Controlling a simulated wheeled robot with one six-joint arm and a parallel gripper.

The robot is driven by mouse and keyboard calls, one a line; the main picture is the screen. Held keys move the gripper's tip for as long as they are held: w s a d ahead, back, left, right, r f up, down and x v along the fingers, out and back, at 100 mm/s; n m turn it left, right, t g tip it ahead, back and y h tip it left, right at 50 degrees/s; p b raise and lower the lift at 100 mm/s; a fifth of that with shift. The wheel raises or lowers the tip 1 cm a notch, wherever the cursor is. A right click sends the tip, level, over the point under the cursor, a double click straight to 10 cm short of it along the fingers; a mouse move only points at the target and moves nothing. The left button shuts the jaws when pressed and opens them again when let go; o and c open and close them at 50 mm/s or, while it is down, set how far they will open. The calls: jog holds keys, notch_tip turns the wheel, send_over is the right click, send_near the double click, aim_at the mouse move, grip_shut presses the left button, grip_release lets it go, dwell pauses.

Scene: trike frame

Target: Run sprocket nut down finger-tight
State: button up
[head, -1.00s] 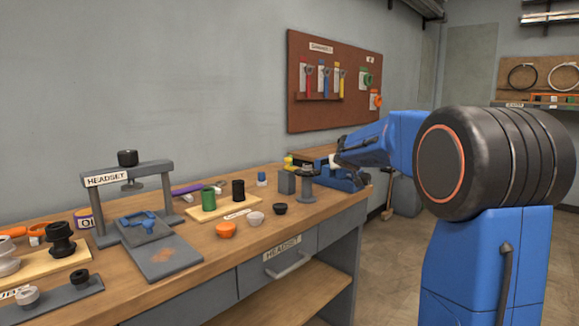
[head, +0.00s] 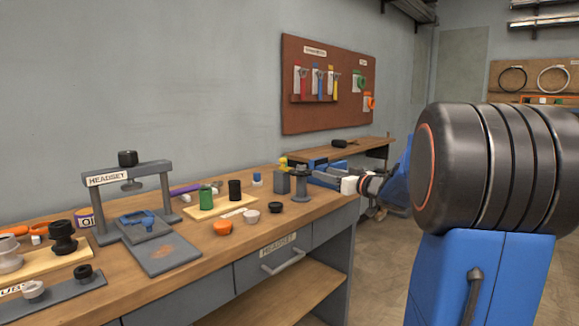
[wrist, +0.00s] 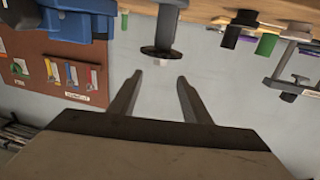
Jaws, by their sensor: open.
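A grey post (head: 300,184) with a broad dark top stands near the bench's far right end. In the wrist view, which is upside down, this post (wrist: 167,28) ends in a dark disc (wrist: 160,52). My gripper (wrist: 160,76) is open, with nothing between its two fingers. The fingertips point toward the disc and appear apart from it. In the head view my wrist is low at the bench's right end, beside the post, and the fingers are hard to make out. I cannot tell which small part is the sprocket nut.
A blue vise (head: 326,176) and a grey block (head: 282,183) stand close to the post. A tool board (head: 325,88) hangs behind.

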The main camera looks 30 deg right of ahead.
aim_at(301, 167)
jog(key=w+a, duration=0.1)
jog(key=w, duration=0.4)
jog(key=w+a, duration=0.1)
jog(key=w, duration=0.5)
jog(key=w+a, duration=0.1)
jog(key=w, duration=0.5)
jog(key=shift+a, duration=0.2)
jog(key=c, duration=0.9)
